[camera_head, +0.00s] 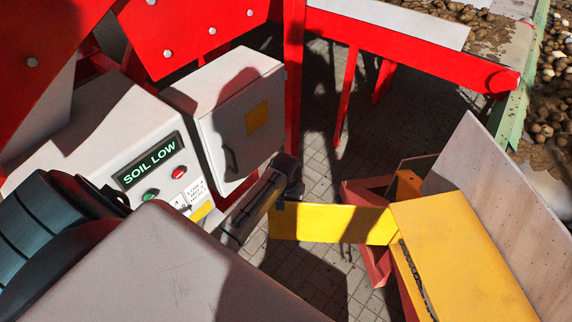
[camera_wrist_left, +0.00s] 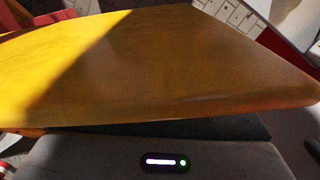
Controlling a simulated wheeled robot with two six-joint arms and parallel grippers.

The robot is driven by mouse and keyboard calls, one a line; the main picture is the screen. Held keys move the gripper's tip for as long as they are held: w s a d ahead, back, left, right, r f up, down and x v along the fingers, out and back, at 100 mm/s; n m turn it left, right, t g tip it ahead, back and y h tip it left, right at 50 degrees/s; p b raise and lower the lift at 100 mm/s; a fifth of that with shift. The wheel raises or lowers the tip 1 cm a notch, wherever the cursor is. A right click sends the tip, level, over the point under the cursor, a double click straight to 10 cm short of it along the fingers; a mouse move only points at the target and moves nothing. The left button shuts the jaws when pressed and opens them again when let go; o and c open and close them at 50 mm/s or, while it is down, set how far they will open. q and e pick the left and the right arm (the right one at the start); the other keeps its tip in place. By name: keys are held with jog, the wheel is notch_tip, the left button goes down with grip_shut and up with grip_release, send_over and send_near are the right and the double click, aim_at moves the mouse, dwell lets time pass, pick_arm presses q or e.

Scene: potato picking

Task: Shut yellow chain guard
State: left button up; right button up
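The yellow chain guard (camera_head: 335,223) stands open in the head view, a flat panel reaching left from the yellow housing (camera_head: 465,255). A dark chain (camera_head: 417,278) shows along the housing's open side. My left gripper (camera_head: 286,182) is at the guard's free left end, very close to it; I cannot tell whether it touches. Its fingers are too dark and small to tell open from shut. In the left wrist view the guard (camera_wrist_left: 170,65) fills most of the picture, just in front of my gripper's body, and hides the fingertips. My right gripper is in neither view.
A white control box with a "SOIL LOW" display (camera_head: 149,161) and a grey cabinet (camera_head: 243,120) stand left of my gripper. A red frame post (camera_head: 294,75) rises behind it. A pale board (camera_head: 500,210) stands right of the housing. Paved floor (camera_head: 315,265) shows below the guard.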

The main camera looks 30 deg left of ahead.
pick_arm(q)
jog(key=shift+f, duration=0.6)
jog(key=shift+s, duration=0.1)
grip_shut()
jog(key=shift+f, duration=0.1)
